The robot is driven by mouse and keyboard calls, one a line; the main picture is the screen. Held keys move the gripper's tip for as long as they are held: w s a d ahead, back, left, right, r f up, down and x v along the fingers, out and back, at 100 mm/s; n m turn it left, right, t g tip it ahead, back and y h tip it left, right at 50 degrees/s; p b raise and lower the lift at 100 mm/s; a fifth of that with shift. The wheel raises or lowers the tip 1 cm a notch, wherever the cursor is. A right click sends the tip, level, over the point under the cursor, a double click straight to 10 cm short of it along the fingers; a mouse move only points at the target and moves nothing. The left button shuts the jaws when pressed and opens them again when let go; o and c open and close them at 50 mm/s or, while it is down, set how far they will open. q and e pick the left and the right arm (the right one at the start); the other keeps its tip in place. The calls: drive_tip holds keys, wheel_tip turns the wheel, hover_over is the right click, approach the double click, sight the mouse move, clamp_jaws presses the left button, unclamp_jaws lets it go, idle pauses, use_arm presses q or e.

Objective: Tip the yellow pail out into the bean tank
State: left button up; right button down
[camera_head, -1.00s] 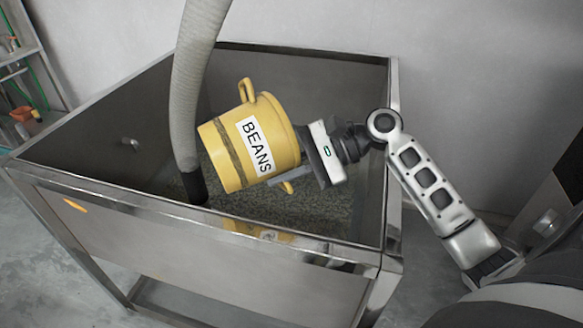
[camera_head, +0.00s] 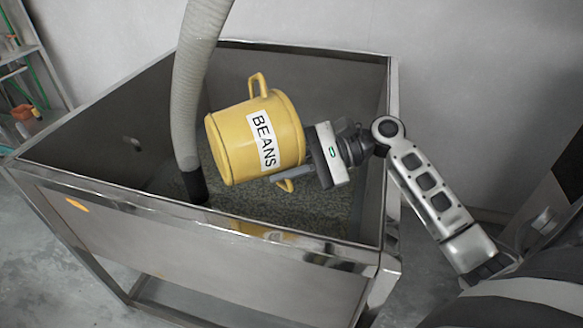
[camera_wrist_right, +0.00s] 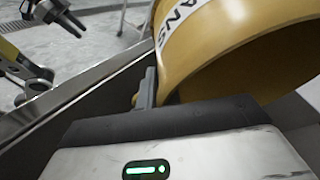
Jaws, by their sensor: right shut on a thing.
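The yellow pail (camera_head: 230,145), labelled BEANS, is tilted on its side above the bean tank (camera_head: 200,240). Its side handle points up. My right gripper (camera_head: 290,175) is shut on it from the right; the grip is partly hidden. The wrist view shows the pail's curved wall and rim (camera_wrist_right: 240,40) close to a finger (camera_wrist_right: 146,88). The tank holds a bed of grey-green beans (camera_head: 310,205). No falling beans show.
A thick grey hose (camera_head: 190,90) hangs into the tank left of the pail. The tank's metal rim (camera_head: 300,48) surrounds the space, with a grey wall behind. A shelf (camera_head: 20,75) stands at the far left.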

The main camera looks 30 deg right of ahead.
drive_tip(key=shift+d+r+m+t+y, duration=0.35)
drive_tip(key=shift+d+t+y, duration=0.15)
drive_tip(key=shift+y, duration=0.6)
idle(0.5)
drive_tip(key=shift+s+d+r+m+t+y, duration=0.15)
drive_tip(key=shift+d+m+t+y, duration=0.1)
drive_tip(key=shift+y, duration=0.35)
drive_tip(key=shift+w+d+r+m+t+y, duration=0.1)
drive_tip(key=shift+d+t+y, duration=0.15)
drive_tip(key=shift+y, duration=0.35)
idle(0.5)
idle(0.9)
